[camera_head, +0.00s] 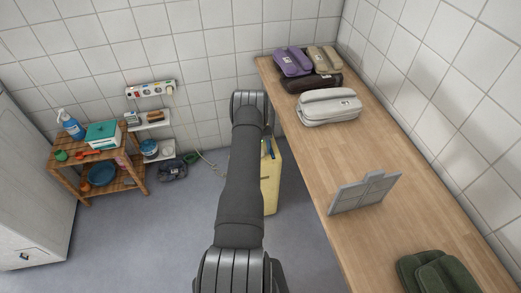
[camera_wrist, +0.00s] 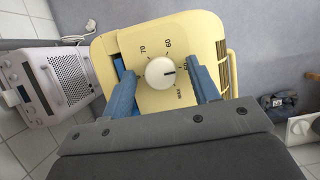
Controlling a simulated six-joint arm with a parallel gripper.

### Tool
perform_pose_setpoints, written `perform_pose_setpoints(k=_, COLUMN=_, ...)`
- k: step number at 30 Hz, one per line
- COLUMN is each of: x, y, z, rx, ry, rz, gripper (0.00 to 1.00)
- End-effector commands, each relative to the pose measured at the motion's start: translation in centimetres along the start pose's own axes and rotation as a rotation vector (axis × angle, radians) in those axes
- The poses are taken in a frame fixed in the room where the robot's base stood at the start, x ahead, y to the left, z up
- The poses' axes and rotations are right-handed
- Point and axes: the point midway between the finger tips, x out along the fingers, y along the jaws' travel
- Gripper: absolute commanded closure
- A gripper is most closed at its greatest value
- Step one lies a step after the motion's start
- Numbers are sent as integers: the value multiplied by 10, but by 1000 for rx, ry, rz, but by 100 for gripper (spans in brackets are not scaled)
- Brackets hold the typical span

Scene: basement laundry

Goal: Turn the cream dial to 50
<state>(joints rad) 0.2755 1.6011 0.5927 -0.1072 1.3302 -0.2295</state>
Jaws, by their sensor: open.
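The cream dial (camera_wrist: 160,73) is a round knob on the front of a yellow appliance (camera_wrist: 111,50) in the wrist view. Printed marks around it include 70, 60 and 50. A dark pointer line on the dial points right, close to the 50 mark. My gripper (camera_wrist: 161,78) is open, with one blue finger on each side of the dial. Gaps show between fingers and dial; how far the tips reach in depth I cannot tell. In the head view the appliance (camera_head: 271,180) stands beside the wooden counter, partly behind my arm. The dial is hidden there.
The long counter (camera_head: 400,220) on the right carries telephone-like cases (camera_head: 330,106), a grey stand (camera_head: 364,193) and green folded items (camera_head: 440,272). A wooden shelf (camera_head: 100,164) stands left. Open floor lies left of my arm.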

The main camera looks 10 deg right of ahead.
Motion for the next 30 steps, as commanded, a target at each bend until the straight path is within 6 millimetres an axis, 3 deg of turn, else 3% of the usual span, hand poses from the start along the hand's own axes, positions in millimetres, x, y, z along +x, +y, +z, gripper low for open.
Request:
perform_pose_setpoints(k=5, x=-6, y=0, z=-1, rx=0, ry=3, rz=1, gripper=45)
perform_pose_setpoints(k=8, x=-20, y=0, z=-1, rx=0, ry=5, rz=2, gripper=45)
perform_pose_setpoints(k=21, x=-124, y=0, z=-1, rx=0, ry=5, rz=1, gripper=45)
perform_pose_setpoints(k=30, x=-168, y=0, z=0, rx=0, ry=1, rz=0, gripper=45)
